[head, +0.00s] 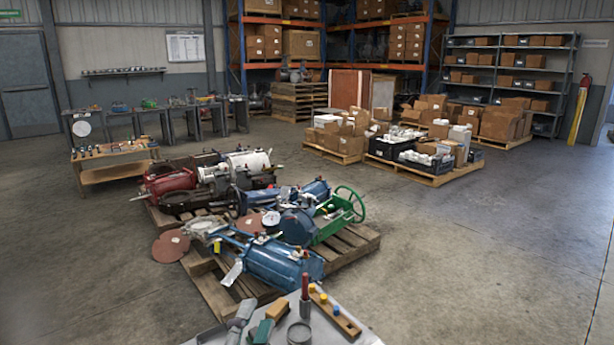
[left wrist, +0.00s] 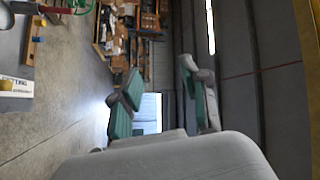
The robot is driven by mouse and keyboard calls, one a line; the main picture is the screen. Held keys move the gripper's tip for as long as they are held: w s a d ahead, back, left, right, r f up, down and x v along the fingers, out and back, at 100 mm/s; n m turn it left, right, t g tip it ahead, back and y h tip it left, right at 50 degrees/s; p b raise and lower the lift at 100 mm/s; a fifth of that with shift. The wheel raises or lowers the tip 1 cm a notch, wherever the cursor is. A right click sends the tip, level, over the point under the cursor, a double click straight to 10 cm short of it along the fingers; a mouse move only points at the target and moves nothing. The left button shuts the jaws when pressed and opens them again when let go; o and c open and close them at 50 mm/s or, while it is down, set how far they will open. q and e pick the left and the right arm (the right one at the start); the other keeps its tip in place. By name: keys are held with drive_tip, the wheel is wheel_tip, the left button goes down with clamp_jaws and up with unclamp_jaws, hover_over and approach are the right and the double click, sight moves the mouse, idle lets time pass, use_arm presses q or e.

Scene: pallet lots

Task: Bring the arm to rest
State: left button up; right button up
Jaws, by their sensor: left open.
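My left gripper (head: 252,322) shows in the head view at the bottom, over the left part of the grey tabletop (head: 330,335). Its grey fingers with green pads also show in the left wrist view (left wrist: 163,98). They stand wide apart with nothing between them. In the wrist view, which is turned sideways, the floor and distant shelves lie beyond the fingers. The rest of the left arm is mostly out of the head view. My right gripper is in neither view.
The tabletop holds a red-topped cylinder (head: 305,286), a grey ring (head: 299,333) and a wooden strip (head: 335,315). Just beyond it, a pallet (head: 215,293) carries blue and red valve parts and a green handwheel (head: 350,203). Open floor (head: 470,270) lies to the right.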

use_arm(q)
drive_tip(key=s+a+f+n+g+y, duration=0.2)
drive_tip(key=s+a+f+n+g, duration=0.15)
drive_tip(key=f, duration=0.45)
drive_tip(key=s+a+f+n+g+y, duration=0.3)
drive_tip(key=a+f+n+g, duration=0.15)
drive_tip(key=f, duration=0.45)
drive_tip(key=s+a+f+n+g, duration=0.25)
drive_tip(key=s+f+g, duration=0.2)
drive_tip(key=s, duration=0.35)
drive_tip(key=s+a+f+n+g, duration=0.25)
drive_tip(key=s+f, duration=0.25)
drive_tip(key=s, duration=0.3)
wheel_tip(320, 180, down, 27)
drive_tip(key=s+g, duration=0.2)
drive_tip(key=s+a+g+p, duration=0.1)
drive_tip(key=s+p, duration=1.4)
drive_tip(key=p, duration=0.1)
drive_tip(key=shift+s+a+r, duration=0.25)
drive_tip(key=shift+a, duration=0.15)
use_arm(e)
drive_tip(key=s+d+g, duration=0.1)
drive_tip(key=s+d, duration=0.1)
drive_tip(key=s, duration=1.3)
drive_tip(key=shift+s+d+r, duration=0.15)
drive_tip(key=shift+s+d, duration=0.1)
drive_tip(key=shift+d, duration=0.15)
